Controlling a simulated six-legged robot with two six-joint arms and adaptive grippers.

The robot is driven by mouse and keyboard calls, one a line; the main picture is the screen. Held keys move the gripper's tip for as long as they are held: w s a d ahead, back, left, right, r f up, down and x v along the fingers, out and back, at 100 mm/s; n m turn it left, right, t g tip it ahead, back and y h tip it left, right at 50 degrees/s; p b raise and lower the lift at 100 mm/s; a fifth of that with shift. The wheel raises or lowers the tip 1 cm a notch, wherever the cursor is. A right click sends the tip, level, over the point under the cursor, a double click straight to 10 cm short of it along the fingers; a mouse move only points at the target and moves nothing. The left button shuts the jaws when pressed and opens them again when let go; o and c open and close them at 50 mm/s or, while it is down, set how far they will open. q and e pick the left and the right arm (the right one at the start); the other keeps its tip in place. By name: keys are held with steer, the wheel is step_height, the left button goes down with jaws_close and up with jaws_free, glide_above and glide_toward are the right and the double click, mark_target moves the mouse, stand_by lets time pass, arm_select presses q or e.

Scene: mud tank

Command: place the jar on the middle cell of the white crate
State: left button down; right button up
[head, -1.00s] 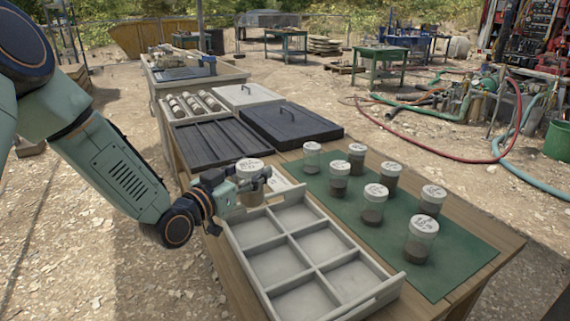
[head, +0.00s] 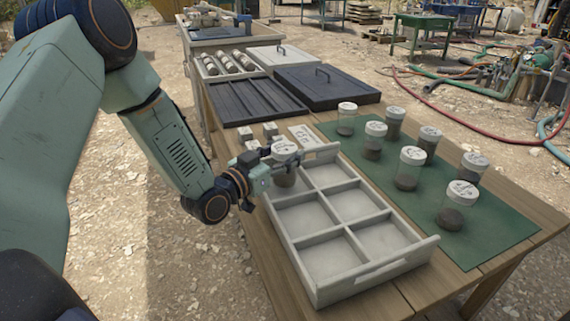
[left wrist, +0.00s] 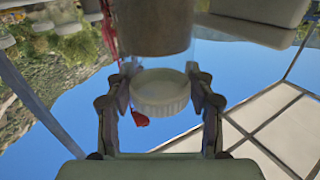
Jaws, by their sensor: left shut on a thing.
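My left gripper (head: 276,166) is shut on a jar (head: 284,180) with a white lid and dark contents. In the head view, the jar appears upright over the far-left part of the white crate (head: 308,238); its height above it is hard to tell. The crate has two columns of three cells, and the cells I can see are empty. The left wrist view shows the jar's lid (left wrist: 160,92) between both fingers, with the crate's dividers (left wrist: 285,112) to the right. My right gripper is not in view.
Several similar jars (head: 407,168) stand on a green mat (head: 480,226) right of the crate. Small grey blocks (head: 270,130) and a label card (head: 306,136) lie beyond it. A black divided tray (head: 255,102) and dark lid (head: 325,85) lie farther back.

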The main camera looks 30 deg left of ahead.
arm_select(q)
steer(key=shift+w+f, duration=0.2)
steer(key=shift+f, duration=0.7)
steer(key=shift+r, duration=0.1)
steer(key=shift+s, duration=0.15)
steer(key=shift+f, duration=0.2)
steer(key=c, duration=0.7)
jaws_free()
steer(key=shift+f, duration=0.1)
steer(key=shift+o, duration=1.1)
steer(key=shift+b, duration=0.3)
